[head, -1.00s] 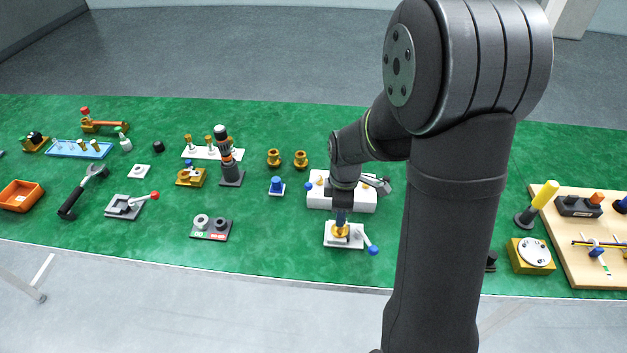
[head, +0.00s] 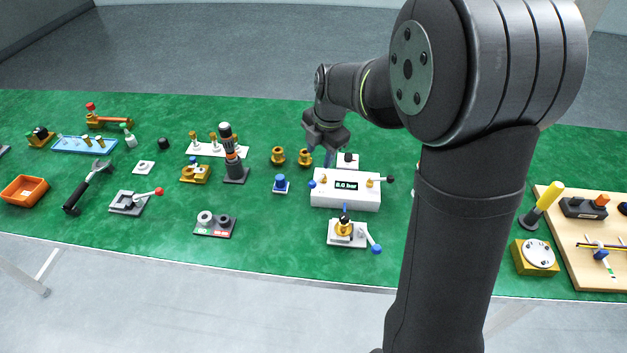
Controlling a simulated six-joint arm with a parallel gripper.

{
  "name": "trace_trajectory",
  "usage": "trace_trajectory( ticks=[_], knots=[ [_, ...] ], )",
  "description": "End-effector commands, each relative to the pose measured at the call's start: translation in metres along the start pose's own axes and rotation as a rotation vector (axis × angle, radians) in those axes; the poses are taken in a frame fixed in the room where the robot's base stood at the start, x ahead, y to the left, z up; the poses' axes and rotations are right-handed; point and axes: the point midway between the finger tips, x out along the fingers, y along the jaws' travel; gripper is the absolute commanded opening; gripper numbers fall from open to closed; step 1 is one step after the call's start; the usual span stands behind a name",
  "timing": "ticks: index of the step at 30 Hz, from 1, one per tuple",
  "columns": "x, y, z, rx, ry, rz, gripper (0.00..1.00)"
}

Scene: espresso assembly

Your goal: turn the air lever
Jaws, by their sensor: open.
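I cannot tell which is the air lever. My gripper (head: 320,157) is open and empty, pointing down behind the box's left part and apart from the knobs. In front of the box, a white fixture (head: 336,241) holds a brass part (head: 344,226) and has a blue-ended lever (head: 376,249).
My arm hides the table right of the box. Brass parts (head: 305,157), a blue-topped piece (head: 280,184) and a dark upright tool (head: 235,170) stand to the left. A wooden board (head: 571,262) lies at the right. Green table between the box and dark tray (head: 215,231) is mostly clear.

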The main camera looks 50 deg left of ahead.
Motion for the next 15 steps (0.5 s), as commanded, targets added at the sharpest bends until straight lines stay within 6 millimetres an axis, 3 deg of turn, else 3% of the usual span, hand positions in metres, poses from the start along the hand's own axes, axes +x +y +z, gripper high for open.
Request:
trace_trajectory(
  ticks=[9, 15],
  knots=[
    [0.073, -0.001, -0.001, 0.002, 0.003, -0.005, 0.45],
    [0.107, -0.001, 0.0, 0.003, 0.002, -0.003, 0.45]
  ],
)
